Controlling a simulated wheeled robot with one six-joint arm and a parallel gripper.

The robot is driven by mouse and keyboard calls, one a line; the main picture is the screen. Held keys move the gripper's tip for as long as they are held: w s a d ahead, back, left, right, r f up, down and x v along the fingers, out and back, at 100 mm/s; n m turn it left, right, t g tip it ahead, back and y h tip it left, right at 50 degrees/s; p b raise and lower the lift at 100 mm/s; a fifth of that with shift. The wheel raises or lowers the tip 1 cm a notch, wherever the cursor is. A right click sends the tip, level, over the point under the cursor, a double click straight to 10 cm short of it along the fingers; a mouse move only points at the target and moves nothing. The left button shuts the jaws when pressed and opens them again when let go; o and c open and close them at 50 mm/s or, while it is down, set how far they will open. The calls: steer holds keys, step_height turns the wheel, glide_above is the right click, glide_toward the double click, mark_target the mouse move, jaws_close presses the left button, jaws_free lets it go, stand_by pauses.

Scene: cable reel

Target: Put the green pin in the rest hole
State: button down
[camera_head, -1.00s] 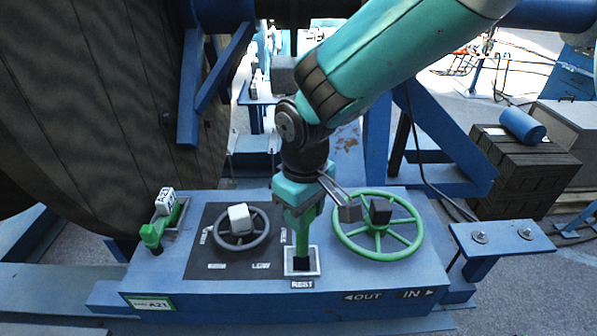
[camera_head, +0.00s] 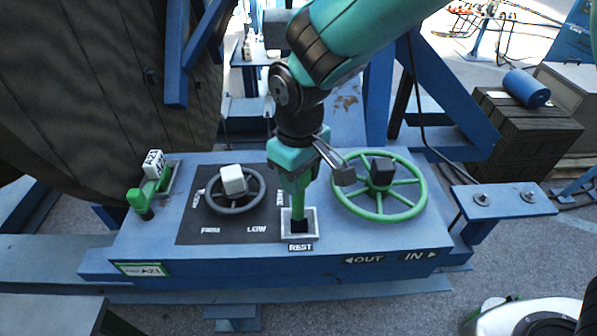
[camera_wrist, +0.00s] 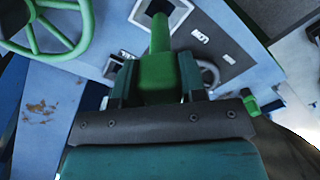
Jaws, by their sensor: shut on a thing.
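My gripper (camera_head: 296,184) is shut on the green pin (camera_head: 298,207), which points down at the rest hole (camera_head: 313,224), a dark square opening with a pale frame above the label REST. In the head view the pin's lower end overlaps the dark opening. In the wrist view, the pin (camera_wrist: 160,38) runs from between my fingers (camera_wrist: 157,75) across the near frame edge, its tip against the dark opening (camera_wrist: 181,14). I cannot tell whether or how deep the tip is inside.
A green handwheel (camera_head: 420,200) stands close right of my gripper. A grey handwheel (camera_head: 235,209) with a pale knob is on the left. A large reel (camera_head: 90,90) rises behind.

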mark_target(301, 217)
steer(key=shift+f+b, duration=3.85)
steer(key=shift+f, duration=1.5)
steer(key=shift+s+d, duration=0.1)
steer(key=c, duration=0.6)
jaws_free()
steer(key=shift+r, duration=0.1)
step_height(301, 217, up, 17)
steer(key=b, duration=0.2)
steer(key=shift+r+b, duration=0.15)
steer(key=shift+b, duration=0.25)
steer(key=shift+d, duration=0.1)
